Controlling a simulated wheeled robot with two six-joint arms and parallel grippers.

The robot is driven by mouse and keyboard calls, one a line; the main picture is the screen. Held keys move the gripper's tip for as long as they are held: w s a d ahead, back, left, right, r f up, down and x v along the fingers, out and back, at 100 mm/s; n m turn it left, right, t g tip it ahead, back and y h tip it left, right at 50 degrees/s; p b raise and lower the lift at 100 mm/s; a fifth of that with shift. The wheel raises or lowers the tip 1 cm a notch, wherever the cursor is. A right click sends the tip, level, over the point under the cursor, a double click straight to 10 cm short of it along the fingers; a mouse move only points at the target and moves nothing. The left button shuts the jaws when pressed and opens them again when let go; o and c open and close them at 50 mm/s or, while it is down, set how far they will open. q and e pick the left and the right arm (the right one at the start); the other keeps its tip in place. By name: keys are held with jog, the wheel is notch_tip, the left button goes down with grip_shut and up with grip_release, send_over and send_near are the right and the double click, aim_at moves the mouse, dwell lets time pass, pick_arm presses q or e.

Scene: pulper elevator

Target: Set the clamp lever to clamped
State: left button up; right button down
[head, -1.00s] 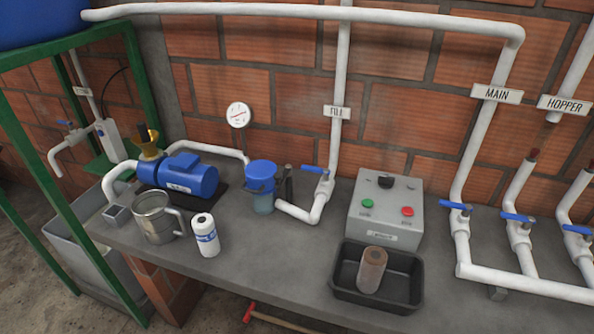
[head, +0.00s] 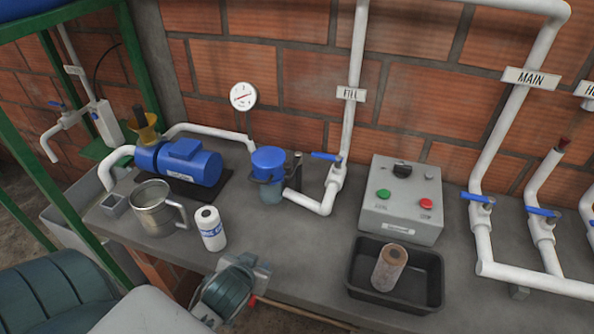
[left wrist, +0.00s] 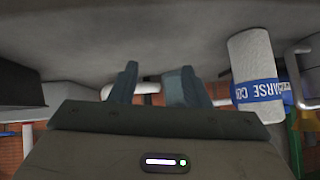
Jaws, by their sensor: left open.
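A blue-lidded filter housing (head: 269,160) with a clear bowl stands on the bench in the middle of the head view. A dark band runs around it, and a small dark upright lever (head: 297,165) stands just to its right. This looks like the clamp lever; its exact setting is too small to tell. My left gripper (head: 250,267) is low at the bench's front edge, well short of the housing. In the left wrist view its two fingers (left wrist: 152,85) are apart with nothing between them. My right gripper is not in view.
A white cartridge with a blue label (head: 211,229) stands between my left gripper and the blue pump (head: 182,165), beside a metal jug (head: 152,212). A black tray (head: 365,290) holding a brown cartridge (head: 389,267) and a grey control box (head: 400,215) are to the right. Bench before the housing is clear.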

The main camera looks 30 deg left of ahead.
pick_arm(q)
jog(key=w+a+r+n+t+y, duration=0.1)
jog(key=w+a+r+t, duration=0.1)
jog(key=w+r+t, duration=0.25)
jog(key=t, duration=0.5)
send_near(286, 169)
jog(key=w, duration=0.1)
jog(key=shift+h, duration=0.3)
jog(key=p+x, duration=0.4)
jog(key=x, duration=0.5)
jog(key=shift+a+r, duration=0.15)
jog(key=shift+a, duration=0.05)
jog(key=shift+w+a, duration=0.15)
jog(key=shift+w, duration=0.45)
jog(key=shift+c, duration=0.6)
grip_shut()
